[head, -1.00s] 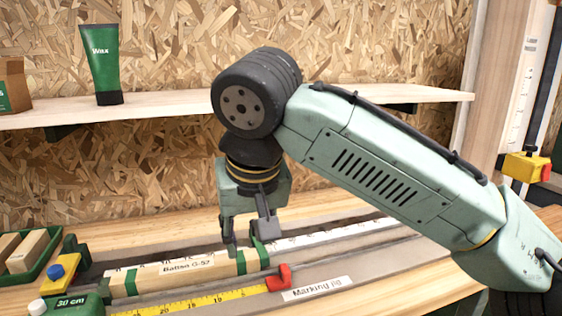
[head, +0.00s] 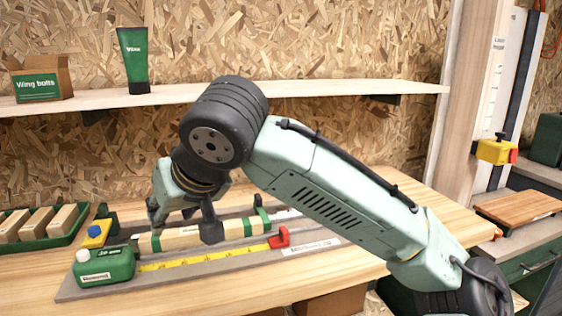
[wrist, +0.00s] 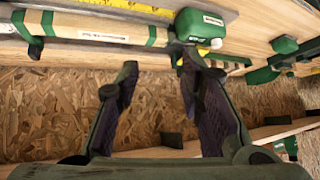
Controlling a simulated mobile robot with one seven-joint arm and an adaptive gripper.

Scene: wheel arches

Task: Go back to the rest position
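My gripper (head: 183,222) is tilted over the left part of the marking jig (head: 85,292) in the head view. Its two fingers stand apart with nothing between them, as the wrist view (wrist: 155,75) also shows. The wooden batten (head: 183,238) with green bands lies in the jig behind the yellow tape; my gripper partly hides it. It also shows at the top left of the wrist view (wrist: 85,30). From these views I cannot tell the exact gap between fingers and batten.
A green tape measure (head: 105,266) and a yellow-and-blue clamp (head: 95,236) are left of my gripper. A green tray (head: 75,236) holds wooden blocks. A red stop (head: 279,238) sits on the jig. The shelf (head: 300,95) behind carries a wing bolts box (head: 40,80) and a wax tube (head: 133,60).

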